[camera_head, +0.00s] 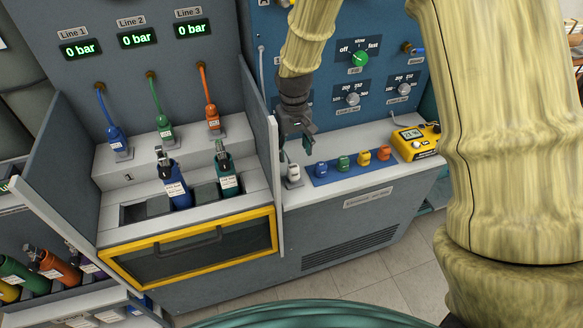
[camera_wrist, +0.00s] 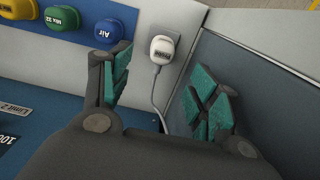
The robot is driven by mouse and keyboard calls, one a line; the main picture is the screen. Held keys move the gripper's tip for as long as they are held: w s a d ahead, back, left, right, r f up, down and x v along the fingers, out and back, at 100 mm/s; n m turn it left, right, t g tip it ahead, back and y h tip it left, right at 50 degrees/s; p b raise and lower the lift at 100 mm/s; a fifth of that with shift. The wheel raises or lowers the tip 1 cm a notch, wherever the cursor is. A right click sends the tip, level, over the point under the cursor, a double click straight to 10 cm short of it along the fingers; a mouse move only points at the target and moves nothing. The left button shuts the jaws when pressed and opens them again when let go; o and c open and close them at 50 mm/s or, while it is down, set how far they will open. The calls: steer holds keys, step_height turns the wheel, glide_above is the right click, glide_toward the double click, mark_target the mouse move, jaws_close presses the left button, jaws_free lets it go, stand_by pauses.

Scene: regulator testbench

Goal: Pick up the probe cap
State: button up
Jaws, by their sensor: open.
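A white cap (camera_head: 293,174) with a small dark label and a thin grey cable stands on the grey ledge, at the left end of the row of coloured caps. It also shows in the wrist view (camera_wrist: 162,47), upper middle; its label is too small to read surely. I take it for the probe cap. My gripper (camera_head: 297,147) is above and close to it, pointing down. In the wrist view my gripper (camera_wrist: 160,76) is open, with teal finger pads apart and nothing between them. The white cap lies beyond the fingertips, roughly in line with the gap.
A blue strip (camera_head: 349,171) holds several coloured caps right of the white cap; the blue Air cap (camera_wrist: 109,31) is close to my left finger. A grey partition (camera_head: 273,165) stands close on the left. A yellow meter (camera_head: 416,141) sits at the ledge's right end.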

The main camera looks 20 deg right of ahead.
mark_target(293, 167)
step_height(293, 167, down, 3)
steer(key=shift+w+d, duration=0.1)
steer(key=shift+s+a+f+p, duration=0.2)
steer(key=shift+f+p, duration=0.4)
steer(key=shift+f, duration=0.35)
steer(key=shift+s+a+f+p, duration=0.1)
steer(key=shift+s+f+p, duration=0.1)
steer(key=shift+f+p, duration=0.55)
steer(key=shift+d+f, duration=0.1)
steer(key=shift+f, duration=1.05)
steer(key=c, duration=1.1)
